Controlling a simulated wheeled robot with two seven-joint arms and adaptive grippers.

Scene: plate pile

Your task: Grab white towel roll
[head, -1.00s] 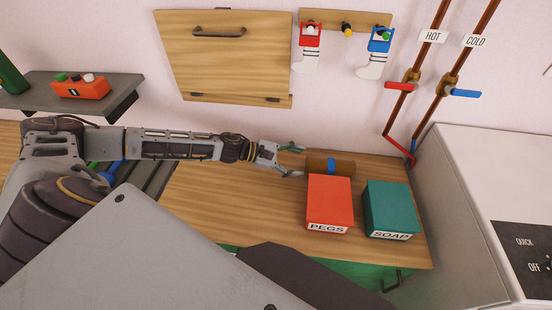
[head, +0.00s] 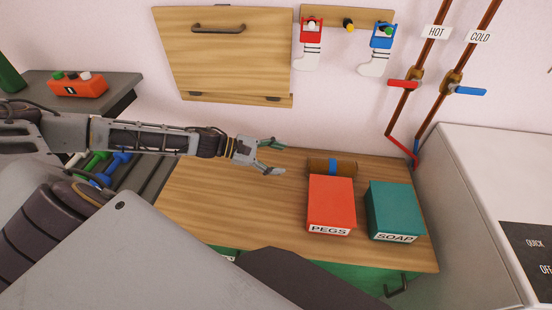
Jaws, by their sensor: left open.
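My right gripper is not in view.
A teal SOAP box (head: 396,209) stands right of the PEGS box. A white machine (head: 480,190) bounds the right side. A grey shelf (head: 125,95) with an orange box (head: 78,86) is at left. Socks (head: 308,55) hang on the wall. The worktop's left half is clear.

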